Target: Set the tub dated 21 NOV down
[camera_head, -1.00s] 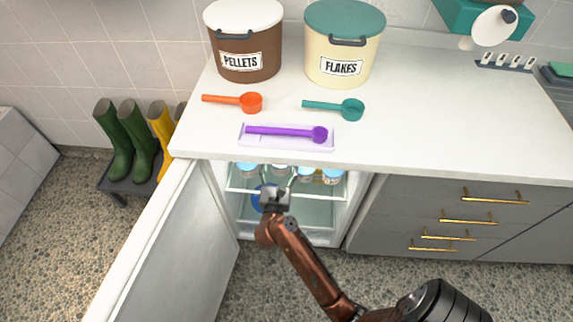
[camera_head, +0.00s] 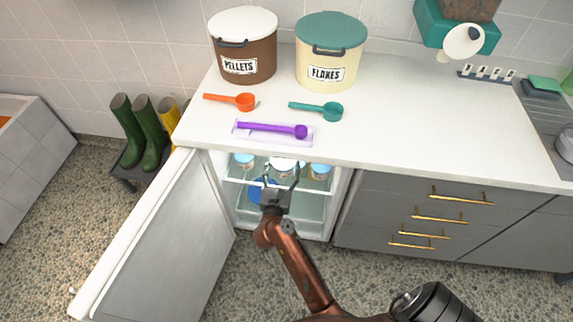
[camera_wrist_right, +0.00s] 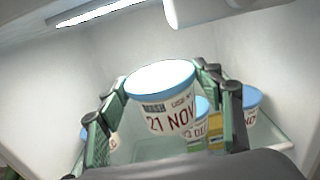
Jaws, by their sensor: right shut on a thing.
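The tub dated 21 NOV (camera_wrist_right: 165,97) is white with a pale blue lid rim and red date lettering; it looks tilted in the right wrist view. My right gripper (camera_wrist_right: 165,110) is shut on it, with one green-padded finger on each side. In the head view my right gripper (camera_head: 282,175) reaches into the open fridge at the upper shelf, and a white-topped tub (camera_head: 283,163) shows between its fingers. My left gripper is not in view.
Other blue-lidded tubs stand in the fridge, one on the left (camera_head: 244,160) and one on the right (camera_head: 320,171). A tub (camera_wrist_right: 203,112) is close behind the held one. The fridge door (camera_head: 165,245) stands open at left; the counter (camera_head: 400,125) overhangs above.

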